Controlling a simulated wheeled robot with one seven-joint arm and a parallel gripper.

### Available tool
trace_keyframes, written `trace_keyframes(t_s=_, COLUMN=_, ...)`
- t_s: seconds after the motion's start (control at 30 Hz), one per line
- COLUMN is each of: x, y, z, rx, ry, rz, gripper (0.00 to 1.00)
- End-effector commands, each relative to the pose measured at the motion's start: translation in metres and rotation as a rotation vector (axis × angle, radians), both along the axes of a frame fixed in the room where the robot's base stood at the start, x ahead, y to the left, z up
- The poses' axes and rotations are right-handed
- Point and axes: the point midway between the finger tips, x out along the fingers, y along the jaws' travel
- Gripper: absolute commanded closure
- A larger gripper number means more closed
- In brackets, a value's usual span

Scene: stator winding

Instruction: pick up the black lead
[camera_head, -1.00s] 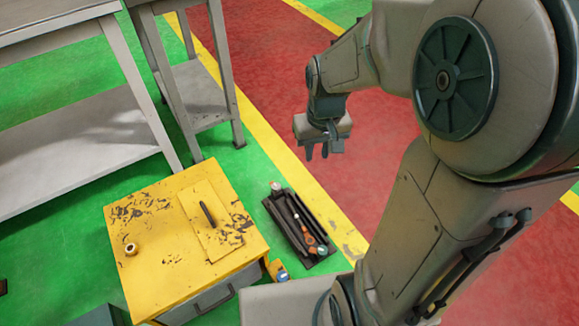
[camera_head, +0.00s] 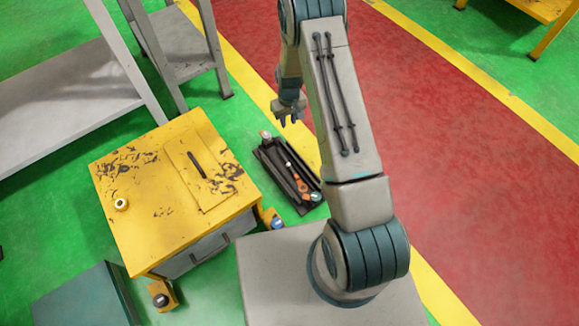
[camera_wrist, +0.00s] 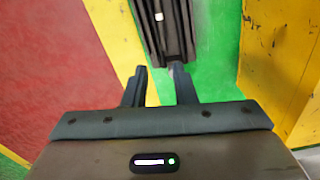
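A slim black stick-like piece (camera_head: 197,165), possibly the black lead, lies on a raised yellow panel on top of the yellow cabinet (camera_head: 155,215). I cannot tell for certain that it is the lead. My gripper (camera_head: 288,118) hangs beyond the cabinet to the right, near the far end of a dark tool tray (camera_head: 268,163). In the wrist view my gripper (camera_wrist: 161,82) has its two fingers apart with nothing between them. The tray (camera_wrist: 150,35) shows just ahead of the fingertips, and the cabinet's yellow side (camera_wrist: 275,50) stands to the right. The black piece is not visible there.
The tray on the green floor holds several items, one of them orange (camera_head: 302,184). A small whitish ring (camera_head: 121,204) lies on the cabinet's left side. Grey workbenches (camera_head: 75,85) stand behind on the left. The red floor strip (camera_head: 450,180) on the right is clear.

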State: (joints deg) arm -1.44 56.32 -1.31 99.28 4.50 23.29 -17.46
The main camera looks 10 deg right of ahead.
Motion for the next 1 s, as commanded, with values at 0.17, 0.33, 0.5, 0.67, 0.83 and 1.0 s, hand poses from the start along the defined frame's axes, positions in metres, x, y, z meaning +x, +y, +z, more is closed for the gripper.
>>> trace_keyframes(t_s=0.17, x=-0.001, y=-0.001, z=-0.082, rx=-0.007, ry=0.017, rz=0.03, gripper=0.75)
trace_keyframes(t_s=0.33, x=-0.006, y=-0.002, z=-0.13, rx=-0.011, ry=0.02, rz=0.051, gripper=0.75)
trace_keyframes(t_s=0.5, x=-0.009, y=-0.003, z=-0.153, rx=-0.013, ry=0.02, rz=0.06, gripper=0.75)
trace_keyframes(t_s=0.67, x=-0.01, y=-0.003, z=-0.179, rx=-0.013, ry=0.021, rz=0.061, gripper=0.75)
trace_keyframes(t_s=0.83, x=-0.01, y=-0.003, z=-0.214, rx=-0.013, ry=0.021, rz=0.061, gripper=0.75)
trace_keyframes(t_s=1.0, x=-0.009, y=-0.003, z=-0.235, rx=-0.013, ry=0.021, rz=0.061, gripper=0.75)
